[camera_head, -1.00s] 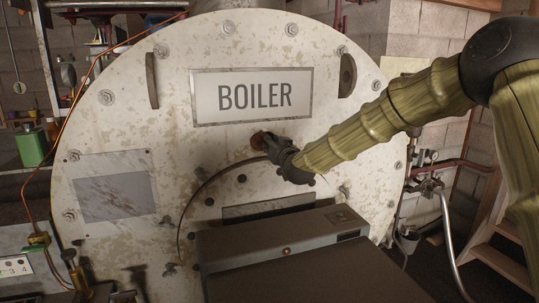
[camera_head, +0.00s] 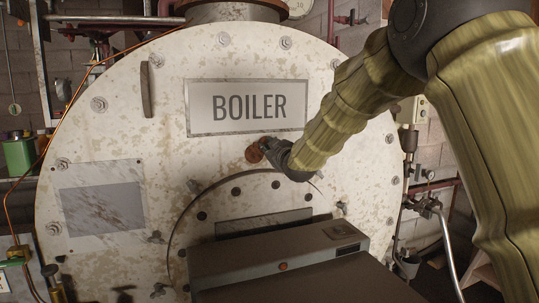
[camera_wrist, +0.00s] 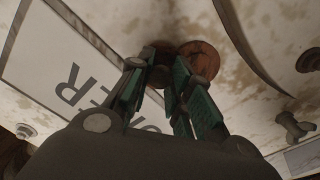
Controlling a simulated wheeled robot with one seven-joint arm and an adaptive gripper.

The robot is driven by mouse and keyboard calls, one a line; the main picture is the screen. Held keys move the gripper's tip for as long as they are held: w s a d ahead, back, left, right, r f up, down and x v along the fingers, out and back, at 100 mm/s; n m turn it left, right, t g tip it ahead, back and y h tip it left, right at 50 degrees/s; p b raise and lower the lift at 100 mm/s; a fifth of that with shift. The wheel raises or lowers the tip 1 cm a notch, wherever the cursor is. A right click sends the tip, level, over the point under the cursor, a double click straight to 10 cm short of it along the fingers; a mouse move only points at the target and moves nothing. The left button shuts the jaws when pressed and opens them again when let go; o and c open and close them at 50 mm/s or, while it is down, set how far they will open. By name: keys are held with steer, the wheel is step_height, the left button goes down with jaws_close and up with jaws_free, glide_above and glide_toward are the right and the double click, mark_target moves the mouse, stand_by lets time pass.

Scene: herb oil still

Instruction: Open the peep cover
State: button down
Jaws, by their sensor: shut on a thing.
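The peep cover (camera_head: 254,154) is a small rusty-brown round disc on the white boiler face, just below the BOILER sign. It also shows in the wrist view (camera_wrist: 203,58). My gripper (camera_head: 267,147) reaches it from the right, its fingertips at the disc's edge. In the wrist view my gripper (camera_wrist: 160,76) has its green-padded fingers closed around a small dark part beside the disc, apparently the cover's knob. The fingers partly hide this part. Whether any opening behind the disc is exposed, I cannot tell.
The BOILER sign (camera_head: 247,107) is close above my gripper. Below, a round bolted hatch (camera_head: 192,218) and a grey box (camera_head: 280,255) stick out. Pipes and valves (camera_head: 425,205) stand at the right; a green can (camera_head: 18,157) is at the left.

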steer(key=shift+r, duration=0.1)
stand_by(0.3)
steer(key=c, duration=1.3)
jaws_free()
steer(key=v, duration=1.2)
